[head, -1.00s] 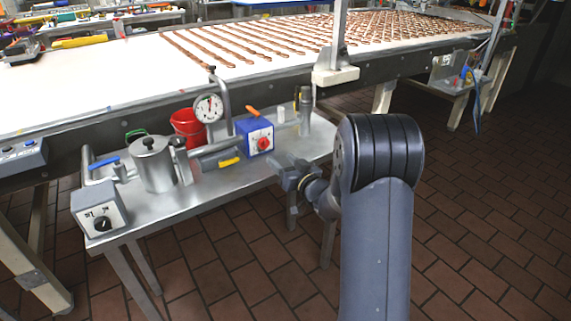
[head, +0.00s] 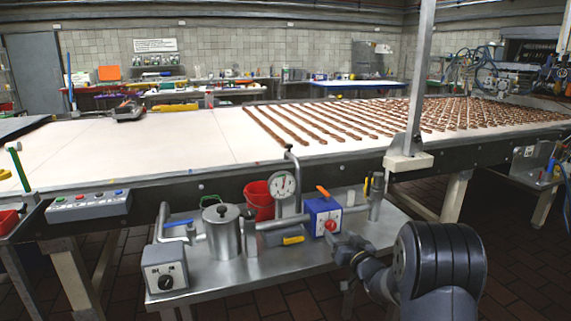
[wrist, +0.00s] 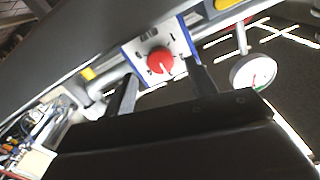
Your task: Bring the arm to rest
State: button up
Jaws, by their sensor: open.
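My gripper (head: 338,246) is at the front of a small metal table, close to the blue-edged control box (head: 322,216) with a red knob. In the wrist view my gripper (wrist: 165,88) shows two dark fingers spread apart with nothing between them. The box's white face (wrist: 158,52) and red knob (wrist: 160,61) lie beyond the fingertips. I cannot tell whether a finger touches the box. My arm is bent at the lower right of the head view.
The metal table (head: 215,292) holds a steel pot (head: 222,238), a dial gauge (head: 284,184), a red bucket (head: 260,200) and a grey knob box (head: 165,270). A long white conveyor (head: 190,140) with brown strips runs behind. Open tiled floor lies at the right.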

aim_at(332, 227)
jog(key=shift+x, duration=2.05)
jog(key=shift+s, duration=0.1)
